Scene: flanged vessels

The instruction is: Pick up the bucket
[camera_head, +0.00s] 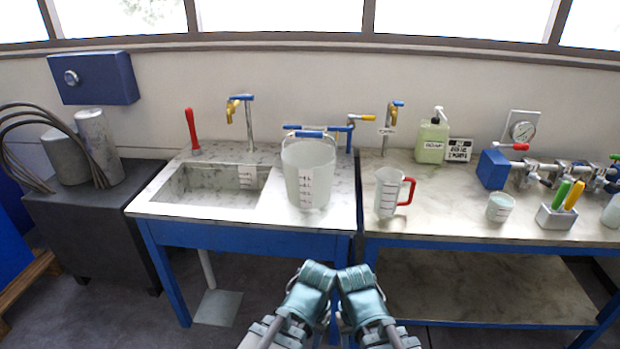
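The bucket (309,175) is white and translucent, with a graduated scale on its front and a blue-gripped handle (309,134) raised at its top rim. It stands upright on the sink counter, right of the basin. My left gripper (328,268) and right gripper (350,270) are side by side at the bottom centre, in front of and below the counter's front edge, apart from the bucket. I see their backs, and their fingertips are not clear, so I cannot tell whether they are open. Neither visibly holds anything.
The sink basin (212,186) lies left of the bucket, with a tap (248,120) behind it. A red-handled measuring jug (389,193) stands to the right on the neighbouring bench (450,212). A blue-yellow valve (350,132) stands behind the bucket.

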